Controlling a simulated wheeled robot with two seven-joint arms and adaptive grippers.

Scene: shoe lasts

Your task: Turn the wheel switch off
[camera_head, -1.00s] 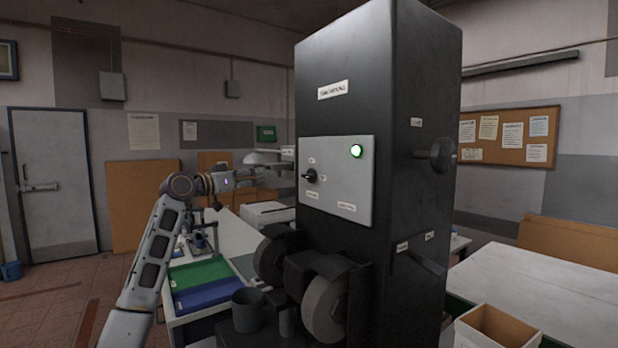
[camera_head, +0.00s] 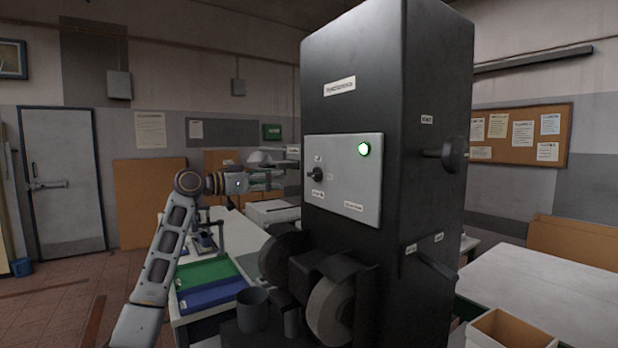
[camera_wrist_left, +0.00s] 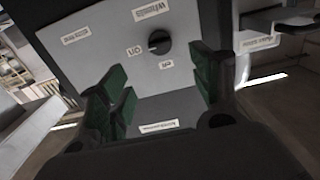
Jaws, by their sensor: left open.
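The wheel switch is a black rotary knob (camera_head: 316,174) on the left part of a light grey panel (camera_head: 345,205) on a tall dark machine (camera_head: 352,60). A round green lamp (camera_head: 364,149) is lit at the panel's upper right. My left gripper (camera_head: 282,178) is open and empty, just left of the panel, apart from the knob. In the left wrist view the knob (camera_wrist_left: 160,42) shows ahead between and beyond the green-padded fingers (camera_wrist_left: 160,92), near labels reading ON and off. My right gripper is not in view.
Two grinding wheels (camera_head: 329,312) and a dark cup (camera_head: 252,309) are below the panel. A workbench with green (camera_head: 208,270) and blue (camera_head: 212,293) trays stands left. A white table (camera_head: 555,290) and an open box (camera_head: 515,335) stand right.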

